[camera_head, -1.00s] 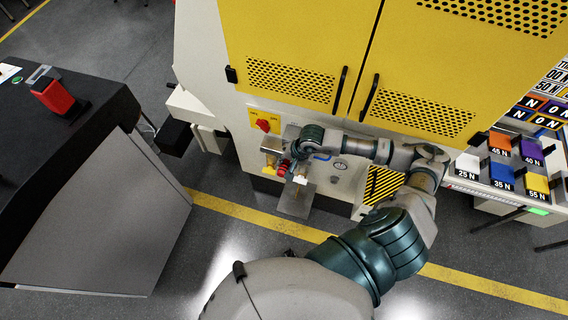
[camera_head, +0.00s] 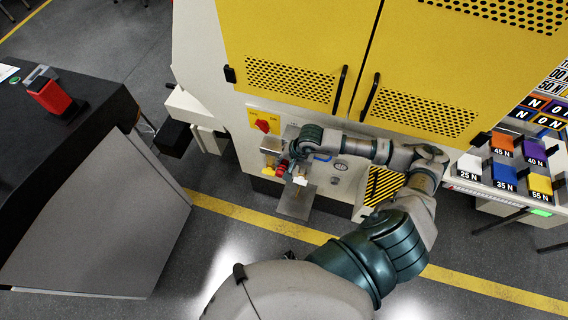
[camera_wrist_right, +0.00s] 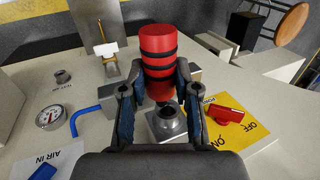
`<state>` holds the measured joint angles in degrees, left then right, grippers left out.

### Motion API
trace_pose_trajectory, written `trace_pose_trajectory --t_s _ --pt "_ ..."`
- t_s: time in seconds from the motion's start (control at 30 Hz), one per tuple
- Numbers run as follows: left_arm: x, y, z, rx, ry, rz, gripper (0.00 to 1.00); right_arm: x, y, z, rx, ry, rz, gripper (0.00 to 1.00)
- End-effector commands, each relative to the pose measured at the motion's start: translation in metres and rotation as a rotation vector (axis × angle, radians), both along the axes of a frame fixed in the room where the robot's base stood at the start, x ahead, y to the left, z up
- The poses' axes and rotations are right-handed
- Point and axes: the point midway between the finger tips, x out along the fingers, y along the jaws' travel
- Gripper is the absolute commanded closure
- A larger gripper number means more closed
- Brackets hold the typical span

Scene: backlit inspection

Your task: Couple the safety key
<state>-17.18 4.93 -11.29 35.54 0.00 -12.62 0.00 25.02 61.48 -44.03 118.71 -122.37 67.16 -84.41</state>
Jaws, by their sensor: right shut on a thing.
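The safety key (camera_wrist_right: 160,52) is a red cylinder with black bands, upright in the right wrist view. My right gripper (camera_wrist_right: 155,84) is shut on it, one finger on each side. A metal socket block (camera_wrist_right: 165,124) with a round dark opening sits on the panel just below and nearer than the key. The key's lower end is partly hidden by the fingers, and I cannot tell whether it touches the socket. In the head view the key (camera_head: 281,168) shows small and red beside my right gripper (camera_head: 287,168), at the front of the yellow-doored machine. My left gripper is not in view.
A red rotary switch on a yellow plate (camera_wrist_right: 237,122), a gauge (camera_wrist_right: 49,117) and a blue hose or handle (camera_wrist_right: 85,118) lie close around the socket. A black-topped table (camera_head: 95,105) stands left. Coloured force-marked blocks (camera_head: 502,174) lie right.

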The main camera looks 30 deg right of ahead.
Motion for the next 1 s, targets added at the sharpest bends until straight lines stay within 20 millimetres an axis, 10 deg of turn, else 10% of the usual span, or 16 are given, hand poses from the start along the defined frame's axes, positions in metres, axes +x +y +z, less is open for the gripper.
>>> trace_pose_trajectory --t_s 1.0 --pt "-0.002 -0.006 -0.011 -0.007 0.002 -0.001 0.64 0.012 -0.014 0.0 -0.002 -0.001 0.0 1.0"
